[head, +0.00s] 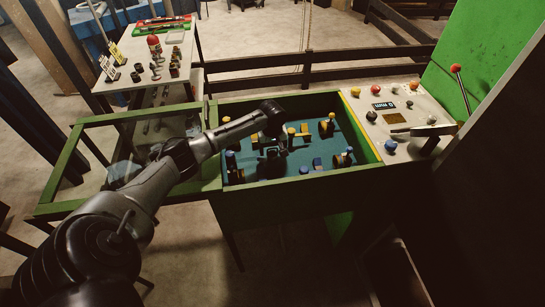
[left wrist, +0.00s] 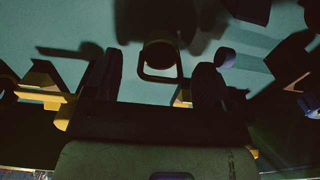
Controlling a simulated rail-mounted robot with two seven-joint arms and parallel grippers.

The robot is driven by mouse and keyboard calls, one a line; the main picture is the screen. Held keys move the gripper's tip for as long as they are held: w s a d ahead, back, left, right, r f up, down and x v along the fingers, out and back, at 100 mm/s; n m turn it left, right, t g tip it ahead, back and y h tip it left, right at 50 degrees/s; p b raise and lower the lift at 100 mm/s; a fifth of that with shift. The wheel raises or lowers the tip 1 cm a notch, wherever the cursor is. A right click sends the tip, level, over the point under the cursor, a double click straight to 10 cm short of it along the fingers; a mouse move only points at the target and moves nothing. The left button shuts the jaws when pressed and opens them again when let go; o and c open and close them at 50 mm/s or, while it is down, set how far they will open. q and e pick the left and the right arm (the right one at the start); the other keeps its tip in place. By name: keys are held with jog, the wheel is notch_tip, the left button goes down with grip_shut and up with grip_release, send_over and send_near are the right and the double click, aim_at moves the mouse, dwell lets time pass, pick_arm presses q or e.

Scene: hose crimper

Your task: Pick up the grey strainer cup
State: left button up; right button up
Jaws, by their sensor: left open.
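In the left wrist view a dark round cup with a squared loop handle (left wrist: 159,58) is on the teal floor, just beyond and between my fingertips. It looks like the strainer cup, but shadow hides its colour and most of its body. My left gripper (left wrist: 160,80) is open, with one dark finger on each side of the handle. I see no clear contact. In the head view my left gripper (head: 272,150) points down into the green-walled bin (head: 290,185), and I cannot pick out the cup there. My right gripper is not in view.
Several yellow and blue fittings (head: 327,126) stand around the gripper in the bin. A control panel (head: 400,117) with a red-knobbed lever (head: 457,80) adjoins on the right. A glass-topped frame (head: 60,165) lies left. A white table (head: 120,80) with small dark parts stands behind.

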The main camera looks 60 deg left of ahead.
aim_at(272, 154)
pick_arm(q)
notch_tip(272, 154, down, 3)
jog(key=shift+f+b, duration=0.15)
jog(key=shift+b, duration=0.25)
jog(key=shift+c, duration=0.2)
jog(key=c, duration=1)
jog(key=shift+o, duration=0.2)
